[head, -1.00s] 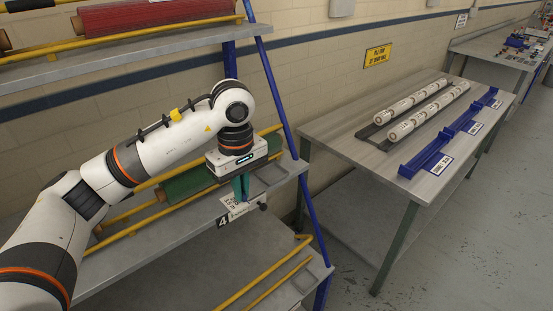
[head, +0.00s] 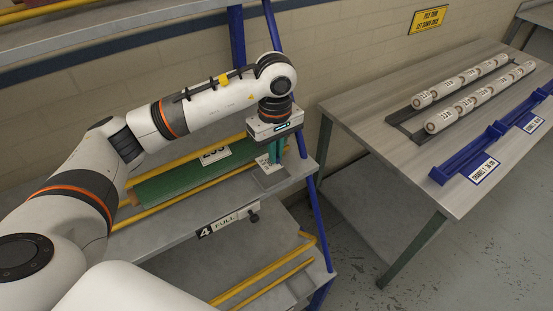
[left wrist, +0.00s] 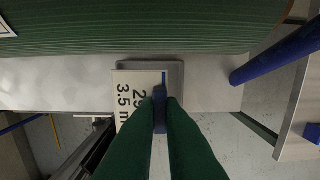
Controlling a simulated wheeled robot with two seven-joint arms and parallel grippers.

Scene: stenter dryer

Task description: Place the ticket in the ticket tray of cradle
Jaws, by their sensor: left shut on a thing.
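The ticket (head: 264,161) is a white card with black print. My left gripper (head: 277,152) is shut on its edge and holds it at the right end of the cradle shelf. The small grey ticket tray (head: 272,183) lies on that shelf beside the green roll (head: 180,177). In the left wrist view the ticket (left wrist: 130,88) overlaps the tray (left wrist: 150,65), whose far and right rims show. The green fingers (left wrist: 161,100) hide part of both. I cannot tell whether the ticket touches the tray. My right gripper is not in view.
Yellow rails (head: 185,183) run along the green roll. A "4 FULL" sign (head: 224,221) is on the shelf's front edge. A blue post (head: 296,130) stands close right of my gripper. A table (head: 370,108) with white rolls and blue channels stands at the right.

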